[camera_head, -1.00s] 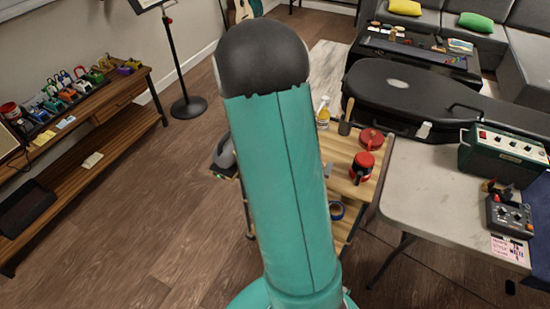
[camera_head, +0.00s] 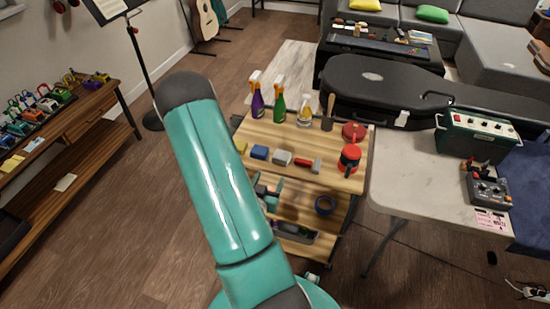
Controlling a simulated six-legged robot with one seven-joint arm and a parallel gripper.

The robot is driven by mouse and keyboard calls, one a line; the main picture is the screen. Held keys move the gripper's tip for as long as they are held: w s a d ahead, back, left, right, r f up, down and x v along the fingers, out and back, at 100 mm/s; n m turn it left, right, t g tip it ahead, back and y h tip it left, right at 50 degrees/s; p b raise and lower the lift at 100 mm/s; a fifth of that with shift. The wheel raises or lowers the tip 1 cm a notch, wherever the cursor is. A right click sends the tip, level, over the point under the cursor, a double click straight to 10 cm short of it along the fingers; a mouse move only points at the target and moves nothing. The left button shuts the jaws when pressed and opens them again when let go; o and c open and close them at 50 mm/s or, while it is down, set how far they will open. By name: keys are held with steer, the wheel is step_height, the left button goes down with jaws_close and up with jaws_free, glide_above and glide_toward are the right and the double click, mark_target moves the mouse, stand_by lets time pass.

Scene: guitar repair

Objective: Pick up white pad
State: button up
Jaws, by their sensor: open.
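A white pad (camera_head: 282,158), a small pale block, lies on the wooden top of a cart (camera_head: 340,182). It sits in a row between a blue pad (camera_head: 259,152) and a red block (camera_head: 303,164). My gripper (camera_head: 268,188) shows partly past the right side of my teal arm, just below the white pad in the picture. It is small and partly hidden by the arm. It looks empty and apart from the pad.
Purple (camera_head: 257,103) and green (camera_head: 279,108) spray bottles and a clear bottle (camera_head: 304,111) stand behind the row. A red canister (camera_head: 348,160) is at the right. A tape roll (camera_head: 325,205) lies on a lower shelf. A pale table (camera_head: 405,180) adjoins the cart.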

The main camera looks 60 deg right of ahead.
mark_target(280, 159)
steer(key=x, duration=0.4)
steer(key=s+x, duration=0.1)
steer(key=x, duration=0.2)
steer(key=shift+d+r, duration=0.1)
steer(key=shift+r, duration=0.05)
steer(key=shift+w+x, duration=0.15)
steer(key=shift+x, duration=1.2)
steer(key=shift+w+x, duration=0.1)
steer(key=shift+x, duration=1.3)
steer(key=shift+c, duration=0.4)
steer(key=c, duration=0.6)
